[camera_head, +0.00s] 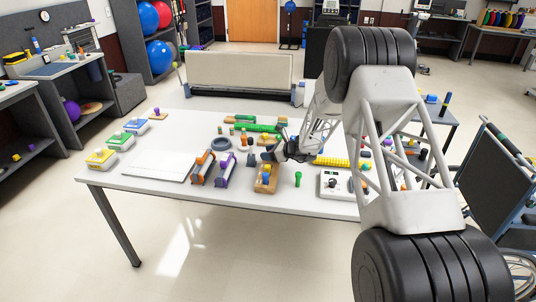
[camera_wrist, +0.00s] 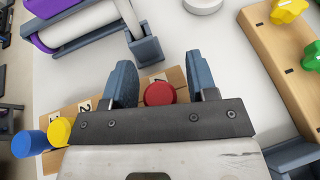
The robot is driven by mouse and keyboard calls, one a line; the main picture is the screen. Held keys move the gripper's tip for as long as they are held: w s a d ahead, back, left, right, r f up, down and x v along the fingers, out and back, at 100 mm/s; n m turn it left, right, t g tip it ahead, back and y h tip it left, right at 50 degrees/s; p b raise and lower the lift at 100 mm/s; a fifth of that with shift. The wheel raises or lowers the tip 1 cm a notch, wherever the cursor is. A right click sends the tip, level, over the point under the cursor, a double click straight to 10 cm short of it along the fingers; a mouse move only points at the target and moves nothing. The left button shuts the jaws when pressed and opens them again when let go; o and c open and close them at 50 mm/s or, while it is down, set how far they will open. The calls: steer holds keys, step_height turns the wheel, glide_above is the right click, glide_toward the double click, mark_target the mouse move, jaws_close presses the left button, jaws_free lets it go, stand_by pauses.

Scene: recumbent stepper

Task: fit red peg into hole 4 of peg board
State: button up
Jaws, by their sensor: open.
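The wooden peg board (camera_head: 261,188) lies near the front edge of the white table. In the wrist view its board (camera_wrist: 176,76) runs beneath my gripper, with number labels partly visible, one reading 2. The red peg (camera_wrist: 159,94) shows its round top between my open fingers (camera_wrist: 160,72), with a gap on each side. It appears over the board's far part; its lower end and hole are hidden, so I cannot tell how deep it sits. A yellow peg (camera_wrist: 60,131) and a blue peg (camera_wrist: 30,144) are at the board's other end. My gripper (camera_head: 270,155) is low over the board.
A purple-ended roller device (camera_head: 225,168) and an orange one (camera_head: 202,166) stand left of the board. A green peg-like object (camera_head: 298,178) and a white box with a dial (camera_head: 335,185) are to the right. A wooden rack with star knobs (camera_wrist: 285,60) is close by.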

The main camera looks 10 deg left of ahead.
steer(key=v, duration=1.2)
steer(key=shift+s, duration=0.1)
stand_by(0.6)
steer(key=s+d+r+n+g+h, duration=0.1)
steer(key=s+d+r+n+h, duration=0.35)
steer(key=s+r, duration=0.8)
steer(key=s+d+r+n+g+h, duration=0.1)
steer(key=s+d+r+n, duration=0.75)
steer(key=s, duration=0.75)
steer(key=s+d+r+n+h, duration=0.1)
steer(key=s+d, duration=0.3)
steer(key=s, duration=0.6)
steer(key=s+d+r+n+t+h, duration=0.1)
steer(key=s+d+r+n+h, duration=0.1)
steer(key=s, duration=0.9)
steer(key=s+d+r+n+h, duration=0.2)
steer(key=s+d+n+h, duration=0.2)
steer(key=s, duration=0.6)
steer(key=shift+s+d+r+t+h, duration=0.2)
steer(key=shift+s+d+t+h, duration=0.2)
steer(key=shift+d, duration=0.45)
